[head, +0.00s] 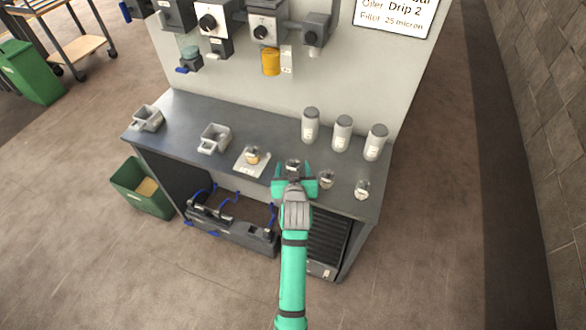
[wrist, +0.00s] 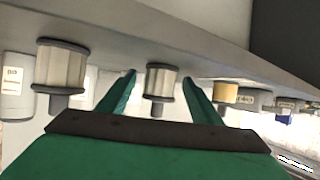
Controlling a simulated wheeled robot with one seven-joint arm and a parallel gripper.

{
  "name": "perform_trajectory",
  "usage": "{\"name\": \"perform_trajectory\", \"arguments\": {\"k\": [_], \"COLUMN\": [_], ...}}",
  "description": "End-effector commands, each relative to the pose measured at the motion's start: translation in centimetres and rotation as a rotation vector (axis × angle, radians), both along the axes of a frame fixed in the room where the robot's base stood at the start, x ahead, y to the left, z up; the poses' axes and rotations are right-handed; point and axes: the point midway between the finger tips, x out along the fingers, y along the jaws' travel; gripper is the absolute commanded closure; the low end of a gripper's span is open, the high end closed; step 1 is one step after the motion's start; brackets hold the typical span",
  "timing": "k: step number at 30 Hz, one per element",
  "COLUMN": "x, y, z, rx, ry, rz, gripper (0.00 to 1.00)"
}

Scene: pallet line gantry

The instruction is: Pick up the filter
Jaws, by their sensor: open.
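My gripper (head: 293,170) is open at the front edge of the grey workbench. A small pale filter (head: 293,163) with grey end caps stands on the bench at the fingertips, partly hidden by my gripper in the head view. In the wrist view, which looks upside down, this filter (wrist: 160,82) shows between the two green fingers, with a gap on each side. Two similar filters, a middle one (head: 326,179) and a right one (head: 362,189), stand to its right. A tan filter (head: 252,156) sits on a white plate (head: 246,167) to its left.
Three tall grey canisters (head: 343,133) stand behind on the workbench (head: 180,115). Two grey holders (head: 213,139) are at the left. A back panel carries regulators and a yellow bowl (head: 271,62). A green bin (head: 143,188) stands on the floor at the left.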

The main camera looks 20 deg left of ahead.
Motion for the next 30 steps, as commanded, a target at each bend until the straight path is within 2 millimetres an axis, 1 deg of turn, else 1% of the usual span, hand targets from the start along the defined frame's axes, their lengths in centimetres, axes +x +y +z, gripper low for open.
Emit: {"name": "perform_trajectory", "arguments": {"k": [1,2,3,5,6,7,8,9,16,20,23,26,27,29,30], "x": [0.0,0.0,0.0,0.0,0.0,0.0,0.0,0.0,0.0,0.0,0.0,0.1,-0.2,-1.2,-1.9], "y": [0.0,0.0,0.0,0.0,0.0,0.0,0.0,0.0,0.0,0.0,0.0,0.0,0.1,0.1,0.1], "z": [0.0,0.0,0.0,0.0,0.0,0.0,0.0,0.0,0.1,0.6,1.5,3.0,3.6,4.6,5.4], "rx": [0.000,0.000,0.000,0.000,0.000,0.000,0.000,0.000,0.000,0.000,0.001,0.001,0.001,0.001,0.001], "ry": [0.000,0.000,0.000,0.000,0.000,0.000,0.000,0.000,-0.001,-0.001,-0.003,-0.005,-0.003,-0.004,-0.005], "rz": [0.000,0.000,0.000,0.000,0.000,0.000,0.000,0.000,0.000,0.000,0.000,0.000,0.001,0.003,0.003], "gripper": [0.41,0.46,0.55,0.70,0.79,0.86,0.86,0.90,0.90,0.90,0.90,0.90,0.90,0.90,0.90]}}
